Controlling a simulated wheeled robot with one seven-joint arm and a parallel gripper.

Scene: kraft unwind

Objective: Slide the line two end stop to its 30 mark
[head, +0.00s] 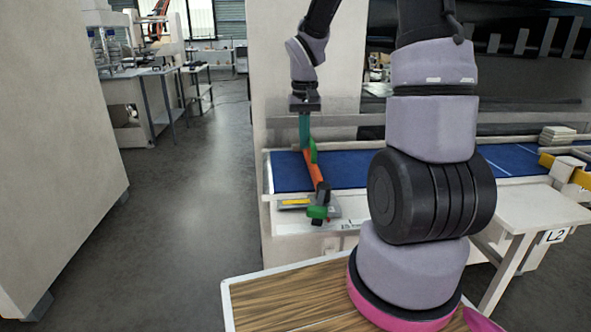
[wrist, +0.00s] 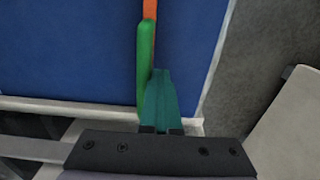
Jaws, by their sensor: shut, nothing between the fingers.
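My gripper (head: 304,146) is above the left end of the blue belt, its teal fingers pointing down and shut on nothing. What looks like the end stop is an orange bar (head: 314,168) lying across the belt's left end, with an upright green piece (head: 313,150) and a green block (head: 317,212) at its front. In the wrist view the shut fingers (wrist: 158,82) are right beside the green piece (wrist: 144,65); I cannot tell if they touch. The orange bar (wrist: 149,9) continues beyond it. A yellow strip (head: 294,202) is by the front edge; its marks are unreadable.
The blue belt (head: 350,165) runs right behind my arm, inside a pale frame. A white table with an L2 label (head: 556,236) is at right. A wood-patterned surface (head: 290,298) is at the front. Open grey floor (head: 190,215) is at left.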

